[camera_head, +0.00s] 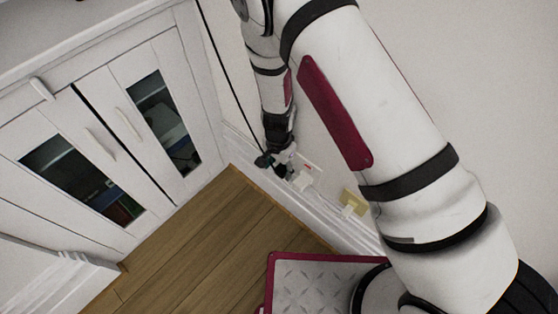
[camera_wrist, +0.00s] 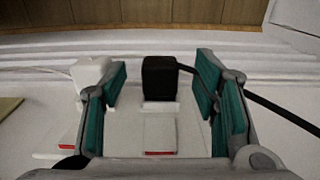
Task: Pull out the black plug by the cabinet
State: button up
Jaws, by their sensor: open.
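The black plug (camera_wrist: 160,78) sits in a white wall socket (camera_wrist: 160,130) in the wrist view, its black cord running off to the right. My gripper (camera_wrist: 165,90) is open, with teal finger pads on either side of the plug. A gap shows between the plug and the pads on both sides. A white plug (camera_wrist: 92,72) is just outside the left pad. In the head view my gripper (camera_head: 280,163) is at the wall socket beside the cabinet (camera_head: 135,110); the black plug cannot be told apart from the fingers there.
A white plug (camera_head: 301,181) stands in the socket next to my gripper. A yellowish wall plate (camera_head: 353,201) with a white plug is further right. A baseboard (camera_head: 330,220) runs below, above wooden floor (camera_head: 215,235). A black cord (camera_head: 228,75) hangs along the cabinet side.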

jog(key=shift+f+b, duration=0.3)
jog(key=shift+f, duration=0.9)
jog(key=shift+c, duration=0.2)
jog(key=c, duration=1.2)
jog(key=shift+s+a, duration=0.3)
jog(key=shift+s, duration=0.05)
jog(key=shift+s+a+p, duration=0.2)
jog(key=shift+s+a, duration=0.4)
jog(key=shift+s, duration=0.2)
jog(key=shift+s+a+p, duration=0.15)
jog(key=shift+s+a, duration=0.45)
jog(key=shift+s, duration=0.15)
